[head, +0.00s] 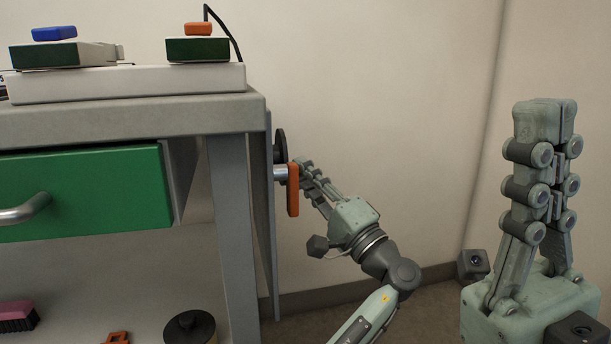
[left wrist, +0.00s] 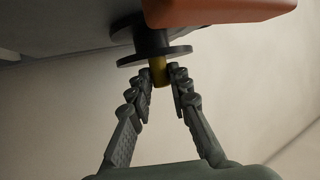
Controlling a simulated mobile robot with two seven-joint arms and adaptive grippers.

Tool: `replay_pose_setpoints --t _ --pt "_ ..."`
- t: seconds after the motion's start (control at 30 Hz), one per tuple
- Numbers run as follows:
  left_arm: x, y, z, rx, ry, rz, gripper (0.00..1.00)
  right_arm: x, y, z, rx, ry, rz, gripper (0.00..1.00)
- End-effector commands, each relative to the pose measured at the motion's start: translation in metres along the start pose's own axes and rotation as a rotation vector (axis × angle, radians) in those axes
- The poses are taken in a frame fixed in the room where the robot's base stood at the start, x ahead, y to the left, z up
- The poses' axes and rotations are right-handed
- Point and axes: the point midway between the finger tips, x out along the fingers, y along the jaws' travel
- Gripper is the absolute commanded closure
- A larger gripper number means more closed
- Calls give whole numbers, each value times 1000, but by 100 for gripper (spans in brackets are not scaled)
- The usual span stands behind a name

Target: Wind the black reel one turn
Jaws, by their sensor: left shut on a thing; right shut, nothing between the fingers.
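The black reel (head: 280,146) is mounted on the right side of the cart. In the left wrist view it shows as dark round flanges (left wrist: 155,56) with a short yellow pin (left wrist: 158,72) sticking out. My left gripper (head: 303,168) is at the reel, and in the left wrist view its fingertips (left wrist: 160,80) are shut on the yellow pin. An orange lever (head: 293,190) hangs beside the reel and partly hides the contact in the head view. My right gripper (head: 544,112) is shut and empty, pointing up at the right, well away from the cart.
The cart top (head: 130,122) holds a white slab (head: 128,84) with boxes on it. A green drawer (head: 85,195) with a grey handle is below. A brush (head: 17,317) and a round black item (head: 190,328) lie on the lower shelf. Space between my arms is free.

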Motion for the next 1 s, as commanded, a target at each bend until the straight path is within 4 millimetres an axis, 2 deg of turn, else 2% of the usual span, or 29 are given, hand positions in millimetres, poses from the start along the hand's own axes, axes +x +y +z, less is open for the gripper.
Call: replay_pose_setpoints --t 0.03,0.07,0.23,0.5,0.63,0.77,1.0 --pt "0 0 0 1 0 1 100 0 0 0 0 0 0 100" --pt "0 0 0 1 0 1 80 0 0 0 0 0 0 100" --pt "0 0 0 1 0 1 61 0 0 0 0 1 0 100" --pt "0 0 0 1 0 1 61 0 0 -1 1 5 -1 100" --pt "-10 0 -1 1 2 2 61 0 0 -1 0 5 -1 100" --pt "-32 1 0 1 2 4 61 0 0 -1 0 3 0 100" --pt "-84 1 0 1 2 4 61 0 0 -1 0 2 0 100"
